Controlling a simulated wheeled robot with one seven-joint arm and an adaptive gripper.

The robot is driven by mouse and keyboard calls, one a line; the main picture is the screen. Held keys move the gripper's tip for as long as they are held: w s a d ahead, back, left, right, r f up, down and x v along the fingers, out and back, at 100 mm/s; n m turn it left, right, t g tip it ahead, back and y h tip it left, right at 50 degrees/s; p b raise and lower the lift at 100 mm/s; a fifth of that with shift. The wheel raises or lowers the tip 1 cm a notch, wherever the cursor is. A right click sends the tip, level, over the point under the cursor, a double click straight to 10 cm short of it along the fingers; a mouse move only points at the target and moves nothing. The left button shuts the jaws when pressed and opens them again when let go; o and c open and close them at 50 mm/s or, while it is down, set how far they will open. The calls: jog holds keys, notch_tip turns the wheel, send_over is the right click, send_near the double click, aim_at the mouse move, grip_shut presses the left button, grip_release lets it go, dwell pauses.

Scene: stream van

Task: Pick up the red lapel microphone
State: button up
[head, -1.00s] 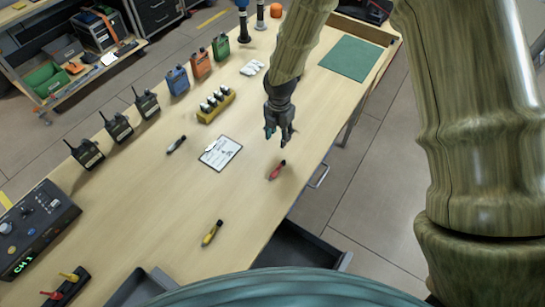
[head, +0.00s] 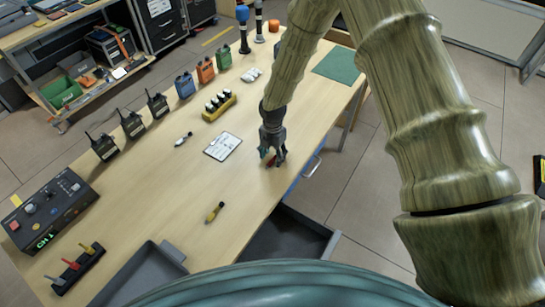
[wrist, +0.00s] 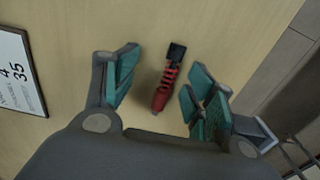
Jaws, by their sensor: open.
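The red lapel microphone (wrist: 165,84) lies on the wooden table near its edge, its black tip pointing away from my palm in the wrist view. My gripper (wrist: 160,92) is open, with its teal pads on either side of the microphone and a gap on both sides. In the head view my gripper (head: 273,157) is pointing down over the microphone (head: 271,161), which is mostly hidden behind the fingers. I cannot tell the exact height of the fingertips above the table.
A clipboard (head: 222,146) lies left of my gripper. A yellow microphone (head: 214,212) and a grey-white one (head: 183,139) lie apart on the table (head: 150,200). A yellow battery holder (head: 219,107) stands behind. An open drawer (head: 290,238) juts out at the front edge.

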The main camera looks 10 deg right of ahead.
jog(key=shift+s+d+r, duration=0.1)
jog(key=shift+s+d, duration=0.1)
jog(key=shift+s, duration=0.05)
jog(key=shift+c, duration=0.2)
jog(key=shift+s+d+r, duration=0.15)
jog(key=shift+s+r, duration=0.15)
jog(key=shift+s, duration=0.05)
jog(key=c, duration=0.3)
jog(key=shift+s+r, duration=0.1)
jog(key=c, duration=0.4)
grip_shut()
jog(key=shift+w+f, duration=0.4)
jog(key=shift+s+r, duration=0.1)
jog(key=shift+r, duration=0.1)
